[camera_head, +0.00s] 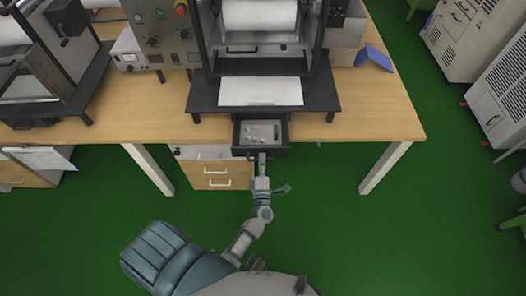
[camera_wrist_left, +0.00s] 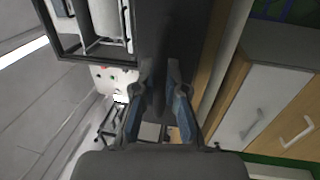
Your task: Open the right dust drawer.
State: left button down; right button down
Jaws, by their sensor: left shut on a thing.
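The dust drawer (camera_head: 283,152) is a dark, shallow drawer under the front of the black machine in the head view. It stands pulled out past the machine's front edge, and its light grey inside shows with a few small bits in it. My left gripper (camera_head: 262,158) is at the middle of the drawer's front, shut on its handle, which the gripper hides. In the left wrist view the fingers of my left gripper (camera_wrist_left: 160,80) close around a dark part in front of the dark surface. My right gripper is not in view.
The black machine (camera_head: 322,92) stands on a wooden table (camera_head: 375,112). A cabinet with white-handled drawers (camera_head: 212,170) is below, left of my gripper. A table leg (camera_head: 385,168) stands to the right. The green floor between is clear. A blue object (camera_head: 376,57) lies on the table.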

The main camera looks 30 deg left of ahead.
pick_arm(q)
jog(key=shift+s+f, duration=0.1)
jog(key=shift+s, duration=0.6)
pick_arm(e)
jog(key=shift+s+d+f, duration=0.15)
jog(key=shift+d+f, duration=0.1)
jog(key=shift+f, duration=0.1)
pick_arm(q)
jog(key=shift+a, duration=0.1)
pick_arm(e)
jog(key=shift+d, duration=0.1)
pick_arm(q)
jog(key=c, duration=1.2)
grip_release()
jog(key=shift+a, duration=0.1)
jog(key=v, duration=1.1)
jog(key=shift+s+f, duration=0.25)
jog(key=shift+s, duration=0.1)
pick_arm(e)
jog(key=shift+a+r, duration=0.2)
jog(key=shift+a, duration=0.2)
pick_arm(q)
jog(key=shift+d, duration=0.25)
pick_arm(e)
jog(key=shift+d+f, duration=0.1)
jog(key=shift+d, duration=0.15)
